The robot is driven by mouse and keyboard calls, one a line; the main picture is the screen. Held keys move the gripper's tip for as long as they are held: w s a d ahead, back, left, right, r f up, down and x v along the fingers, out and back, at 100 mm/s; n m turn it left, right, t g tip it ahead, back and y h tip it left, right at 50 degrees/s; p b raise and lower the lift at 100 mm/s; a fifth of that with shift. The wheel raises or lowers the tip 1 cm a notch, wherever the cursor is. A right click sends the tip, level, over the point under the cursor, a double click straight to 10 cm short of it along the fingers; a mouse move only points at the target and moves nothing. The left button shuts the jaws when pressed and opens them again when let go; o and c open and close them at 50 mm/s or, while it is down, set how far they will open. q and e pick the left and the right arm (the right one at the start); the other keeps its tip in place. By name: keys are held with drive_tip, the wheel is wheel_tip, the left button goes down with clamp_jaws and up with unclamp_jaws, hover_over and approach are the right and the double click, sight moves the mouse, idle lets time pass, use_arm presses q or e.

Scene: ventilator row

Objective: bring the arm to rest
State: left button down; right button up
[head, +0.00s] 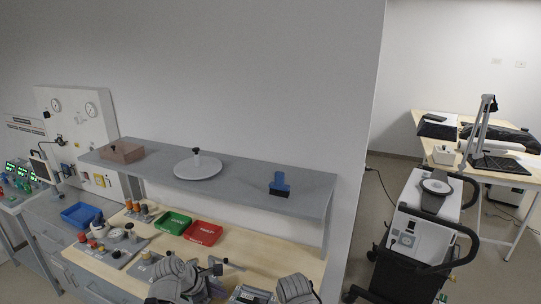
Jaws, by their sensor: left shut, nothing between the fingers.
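My left arm (178,278) comes in at the bottom of the head view, in front of the wooden bench. Its gripper (218,268) is small and dark in the picture, shut and empty, over the front part of the bench. A grey part of my right arm (295,289) shows at the bottom edge, but its gripper is out of the frame.
The bench (280,257) holds a green tray (173,222), a red tray (203,232) and a panel with knobs (113,246). Above it a grey shelf (235,187) carries a brown box (121,151), a round plate (197,170) and a blue object (280,184). A wheeled cart (420,238) stands right.

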use_arm(q)
drive_tip(key=s+d+f+m+g+y, duration=0.2)
drive_tip(key=s+d+m, duration=0.3)
drive_tip(key=m, duration=0.7)
drive_tip(key=s+d+f+m+g+y, duration=0.2)
drive_tip(key=s+m, duration=0.6)
drive_tip(key=m, duration=0.5)
drive_tip(key=d+g+y, duration=0.1)
drive_tip(key=d+y, duration=0.1)
drive_tip(key=d, duration=0.1)
drive_tip(key=shift+d+f+b, duration=0.15)
drive_tip(key=shift+f+b, duration=0.15)
drive_tip(key=shift+b, duration=0.1)
